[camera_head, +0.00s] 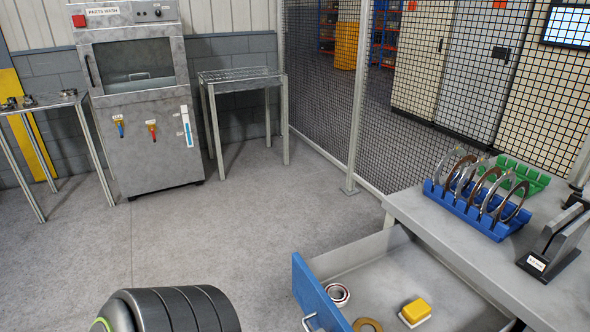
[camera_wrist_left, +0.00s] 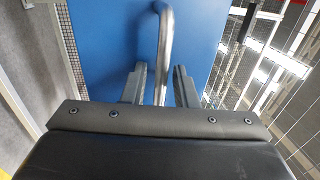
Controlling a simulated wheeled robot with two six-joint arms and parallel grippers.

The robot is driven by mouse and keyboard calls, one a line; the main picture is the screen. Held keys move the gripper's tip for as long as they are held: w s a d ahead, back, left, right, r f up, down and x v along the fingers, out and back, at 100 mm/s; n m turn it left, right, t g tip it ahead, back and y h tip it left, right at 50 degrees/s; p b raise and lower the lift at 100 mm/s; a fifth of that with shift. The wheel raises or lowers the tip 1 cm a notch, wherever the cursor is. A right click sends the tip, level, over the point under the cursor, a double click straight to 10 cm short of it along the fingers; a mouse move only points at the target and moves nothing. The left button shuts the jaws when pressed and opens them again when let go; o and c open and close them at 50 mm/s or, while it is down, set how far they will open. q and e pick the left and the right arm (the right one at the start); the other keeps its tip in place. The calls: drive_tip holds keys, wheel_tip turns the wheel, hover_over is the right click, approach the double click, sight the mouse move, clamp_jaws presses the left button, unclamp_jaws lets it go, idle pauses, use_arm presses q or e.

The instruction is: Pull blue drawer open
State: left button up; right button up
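The blue drawer (camera_head: 318,290) stands open at the lower right of the head view, its grey tray pulled out from the workbench. Its metal handle (camera_head: 309,322) is at the bottom edge of the view. In the left wrist view the blue front (camera_wrist_left: 105,45) fills the upper middle, with the curved handle (camera_wrist_left: 165,45) in front of it. My left gripper (camera_wrist_left: 160,85) has one finger on each side of the handle bar, with gaps visible, so it looks open around the bar. My left gripper is not visible in the head view. My right gripper is not in view.
The drawer holds a bearing ring (camera_head: 338,294), a yellow block (camera_head: 415,311) and a flat brass ring (camera_head: 367,325). On the workbench (camera_head: 440,230) stand a blue rack (camera_head: 465,213) with several rings and a green rack (camera_head: 530,176).

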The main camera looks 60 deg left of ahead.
use_arm(q)
drive_tip(key=b+v, duration=0.3)
drive_tip(key=v, duration=1.4)
drive_tip(key=shift+s, duration=0.25)
drive_tip(key=shift+a, duration=0.1)
